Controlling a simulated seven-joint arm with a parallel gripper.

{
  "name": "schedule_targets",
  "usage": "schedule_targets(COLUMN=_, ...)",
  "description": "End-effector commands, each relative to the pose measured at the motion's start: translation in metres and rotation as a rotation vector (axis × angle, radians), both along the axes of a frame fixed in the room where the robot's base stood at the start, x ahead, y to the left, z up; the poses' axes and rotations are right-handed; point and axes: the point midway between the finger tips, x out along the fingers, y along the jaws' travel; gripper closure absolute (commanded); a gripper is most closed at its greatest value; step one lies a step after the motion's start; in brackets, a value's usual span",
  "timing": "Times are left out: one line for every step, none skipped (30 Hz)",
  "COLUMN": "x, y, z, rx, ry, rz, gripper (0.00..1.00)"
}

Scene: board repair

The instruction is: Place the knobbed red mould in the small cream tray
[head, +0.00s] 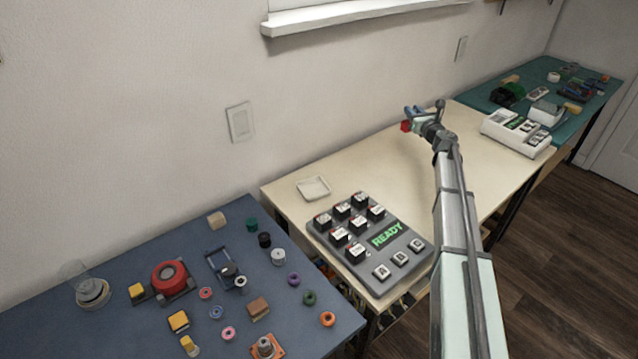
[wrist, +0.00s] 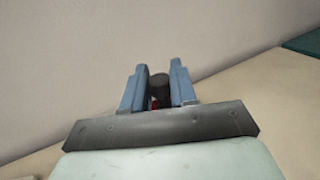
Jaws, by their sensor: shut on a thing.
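My gripper (head: 408,118) is at the end of my arm, over the far part of the cream table in the head view. Its blue fingers are shut on the knobbed red mould (head: 405,127), of which only a small red part shows. In the wrist view, a dark knob (wrist: 159,84) sits between the two fingers, with a bit of red below it; the rest is hidden. The small cream tray (head: 313,188) lies on the cream table near its left end, looks empty, and is well to the left of my gripper.
A grey keypad panel (head: 390,238) marked READY stands in front of the tray. A blue table (head: 110,325) with many small parts is at the left. A white device (head: 518,133) stands at the right, before a green table (head: 575,112). The middle of the cream table (head: 365,165) is clear.

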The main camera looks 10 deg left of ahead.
Motion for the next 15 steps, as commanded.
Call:
schedule_targets(x=0.000, y=0.000, z=0.013, rx=-0.002, ry=-0.004, rz=0.000, gripper=1.00)
schedule_targets(x=-0.001, y=0.004, z=0.015, rx=-0.001, ry=-0.001, rz=-0.003, gripper=1.00)
schedule_targets(x=-0.002, y=0.016, z=0.011, rx=0.000, ry=0.003, rz=-0.014, gripper=1.00)
schedule_targets(x=-0.002, y=0.021, z=0.011, rx=0.000, ry=0.005, rz=-0.025, gripper=1.00)
schedule_targets(x=-0.003, y=0.027, z=0.010, rx=0.000, ry=0.006, rz=-0.034, gripper=1.00)
schedule_targets(x=-0.004, y=0.036, z=0.010, rx=-0.001, ry=0.008, rz=-0.047, gripper=1.00)
schedule_targets(x=-0.004, y=0.042, z=0.010, rx=-0.002, ry=0.010, rz=-0.059, gripper=1.00)
schedule_targets(x=-0.005, y=0.048, z=0.009, rx=-0.001, ry=0.011, rz=-0.069, gripper=1.00)
schedule_targets(x=-0.007, y=0.058, z=0.009, rx=-0.002, ry=0.013, rz=-0.084, gripper=1.00)
schedule_targets(x=-0.008, y=0.065, z=0.008, rx=-0.003, ry=0.015, rz=-0.096, gripper=1.00)
schedule_targets(x=-0.009, y=0.073, z=0.008, rx=-0.004, ry=0.017, rz=-0.108, gripper=1.00)
schedule_targets(x=-0.012, y=0.082, z=0.008, rx=-0.004, ry=0.019, rz=-0.126, gripper=1.00)
schedule_targets(x=-0.014, y=0.091, z=0.007, rx=-0.004, ry=0.020, rz=-0.140, gripper=1.00)
schedule_targets(x=-0.016, y=0.099, z=0.007, rx=-0.004, ry=0.022, rz=-0.154, gripper=1.00)
schedule_targets(x=-0.019, y=0.110, z=0.007, rx=-0.005, ry=0.023, rz=-0.173, gripper=1.00)
